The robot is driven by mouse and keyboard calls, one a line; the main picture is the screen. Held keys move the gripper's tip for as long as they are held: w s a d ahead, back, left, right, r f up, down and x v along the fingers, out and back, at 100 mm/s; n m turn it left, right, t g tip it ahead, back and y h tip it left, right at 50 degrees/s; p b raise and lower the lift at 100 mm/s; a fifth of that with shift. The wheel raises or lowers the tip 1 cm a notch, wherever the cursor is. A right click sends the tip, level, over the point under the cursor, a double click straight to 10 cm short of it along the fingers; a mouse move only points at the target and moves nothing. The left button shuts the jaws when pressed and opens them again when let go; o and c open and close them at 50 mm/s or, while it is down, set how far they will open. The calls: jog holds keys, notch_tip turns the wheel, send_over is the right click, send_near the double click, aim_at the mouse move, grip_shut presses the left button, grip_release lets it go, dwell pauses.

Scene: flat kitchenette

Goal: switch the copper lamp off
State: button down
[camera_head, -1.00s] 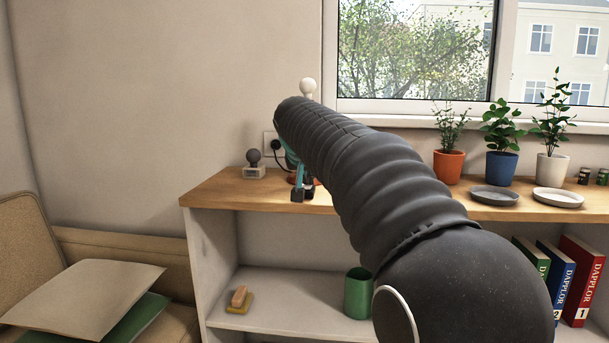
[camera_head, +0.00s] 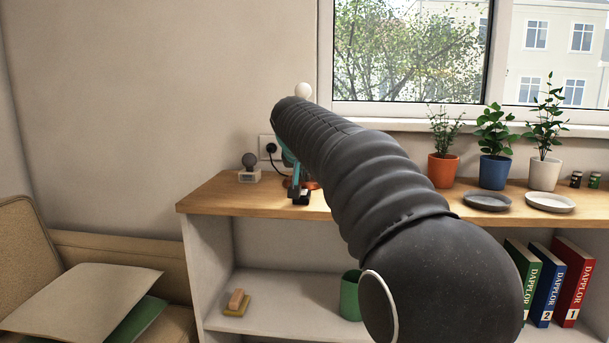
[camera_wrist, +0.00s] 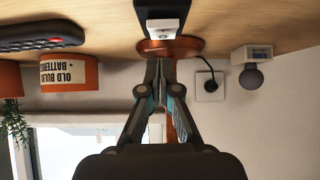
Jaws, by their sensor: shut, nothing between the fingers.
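The copper lamp stands on the wooden shelf top, mostly hidden behind my arm in the head view. Its pale round bulb (camera_head: 303,91) shows above the arm; I cannot tell whether it is lit. In the wrist view, which is upside down, its round copper base (camera_wrist: 191,45) and part of its copper stem (camera_wrist: 170,128) show behind my gripper. A black box with a white top part (camera_wrist: 163,25) sits in front of the base; it also shows in the head view (camera_head: 301,198). My gripper (camera_wrist: 161,62) is shut and empty, its tips close to this box; contact is unclear.
A grey ball on a white block (camera_head: 249,168) stands left of the lamp, near a wall socket with a plug (camera_head: 269,148). In the wrist view are a black remote (camera_wrist: 42,38) and an orange box labelled for old bulbs and batteries (camera_wrist: 70,73). Potted plants (camera_head: 494,150) stand right.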

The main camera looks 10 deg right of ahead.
notch_tip(320, 180, up, 4)
jog(key=shift+w+d+f+p, duration=0.1)
jog(key=shift+w+f+p, duration=0.1)
jog(key=shift+p, duration=1)
jog(key=v, duration=0.9)
jog(key=shift+w+r+b, duration=0.25)
jog(key=shift+r+b, duration=0.15)
jog(key=shift+r, duration=0.05)
jog(key=shift+d, duration=0.1)
jog(key=s+a+f+n+g+y, duration=0.1)
jog(key=s+f+n, duration=0.15)
jog(key=f, duration=0.45)
jog(key=s+a+f+n+g+y, duration=0.1)
jog(key=s+f, duration=0.2)
jog(key=f, duration=0.4)
jog(key=s+f, duration=0.5)
jog(key=s, duration=0.5)
jog(key=s+f+g+y, duration=0.1)
jog(key=s+f, duration=0.5)
jog(key=s, duration=0.4)
jog(key=s+f, duration=0.6)
jog(key=s, duration=0.4)
jog(key=shift+d+g, duration=0.3)
jog(key=shift+d, duration=0.15)
